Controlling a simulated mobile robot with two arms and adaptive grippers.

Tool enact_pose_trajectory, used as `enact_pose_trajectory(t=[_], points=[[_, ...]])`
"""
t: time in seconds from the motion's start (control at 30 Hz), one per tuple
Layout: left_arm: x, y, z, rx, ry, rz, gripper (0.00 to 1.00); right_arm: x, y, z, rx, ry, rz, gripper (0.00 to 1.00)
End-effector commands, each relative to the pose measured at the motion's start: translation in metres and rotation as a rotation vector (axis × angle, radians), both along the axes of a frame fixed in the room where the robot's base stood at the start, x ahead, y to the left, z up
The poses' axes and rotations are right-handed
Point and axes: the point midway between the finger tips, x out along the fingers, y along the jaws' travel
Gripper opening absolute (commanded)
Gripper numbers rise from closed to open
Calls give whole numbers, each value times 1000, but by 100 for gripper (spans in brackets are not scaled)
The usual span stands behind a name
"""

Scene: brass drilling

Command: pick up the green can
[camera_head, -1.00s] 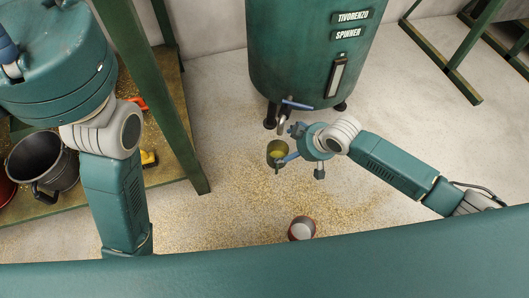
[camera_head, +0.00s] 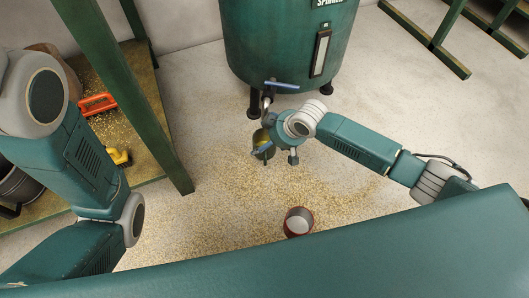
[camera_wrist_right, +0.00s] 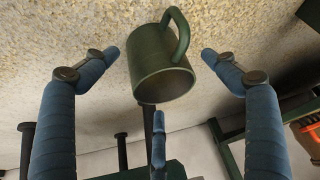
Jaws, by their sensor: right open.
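The green can (camera_head: 263,137), a mug-like vessel with a side handle, is under the tap at the foot of the green tank. My right gripper (camera_head: 265,150) is right at it and partly hides it in the head view. In the right wrist view the can (camera_wrist_right: 160,62) sits between the spread blue fingers of the right gripper (camera_wrist_right: 158,78), its handle at the top. The fingers are open, with gaps visible at both sides; whether the lower finger touches the can I cannot tell. My left gripper is out of view.
The green tank (camera_head: 285,50) with a blue-handled tap (camera_head: 282,85) stands behind the can. A red-brown can (camera_head: 298,222) is on the chip-strewn floor nearer to me. A wooden shelf (camera_head: 160,155) with a green post (camera_head: 130,90) stands at left.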

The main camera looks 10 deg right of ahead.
Motion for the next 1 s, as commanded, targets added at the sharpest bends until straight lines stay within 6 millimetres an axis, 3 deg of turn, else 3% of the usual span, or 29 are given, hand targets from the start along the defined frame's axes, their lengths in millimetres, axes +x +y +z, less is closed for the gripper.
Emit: enact_pose_trajectory(t=[0.07, 0.33, 0.6, 1.0], points=[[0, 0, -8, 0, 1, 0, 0, 3, 2, -7, 1, -2, 0, 86], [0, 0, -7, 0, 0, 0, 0, 4, 3, -6, 1, -1, 0, 86], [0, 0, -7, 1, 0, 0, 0, 3, 3, -7, 0, 0, 0, 36], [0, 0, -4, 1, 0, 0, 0, 2, 3, -5, 1, 3, 0, 36]])
